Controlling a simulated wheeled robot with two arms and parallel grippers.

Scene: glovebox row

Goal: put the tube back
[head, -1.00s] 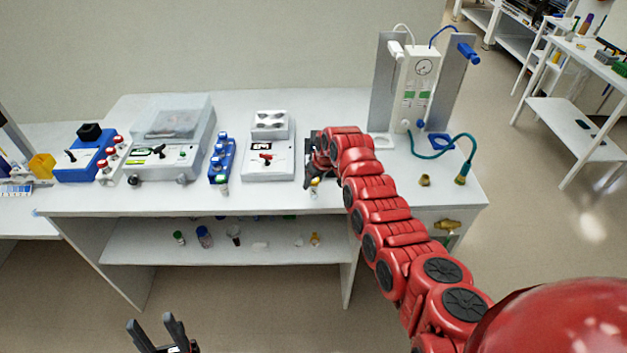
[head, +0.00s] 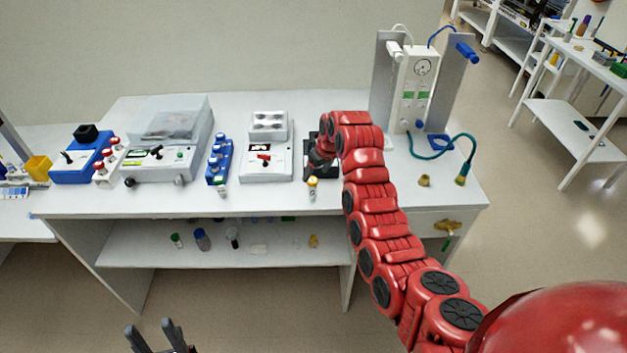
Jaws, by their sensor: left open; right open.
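A small tube with a yellow-orange cap (head: 312,188) stands near the front edge of the white bench (head: 270,200), right of the white device with a red knob. A second small tube (head: 221,190), pale with a greenish end, is in front of the blue rack (head: 220,160), which holds several blue-capped items. My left gripper (head: 155,335) is open and empty at the bottom edge, low in front of the bench.
A white device (head: 267,160), a balance-like box (head: 165,150) and a blue device (head: 82,165) line the bench. A gauge panel (head: 416,85) with a teal hose (head: 425,157) stands at right. Several small bottles lie or stand on the lower shelf (head: 210,253).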

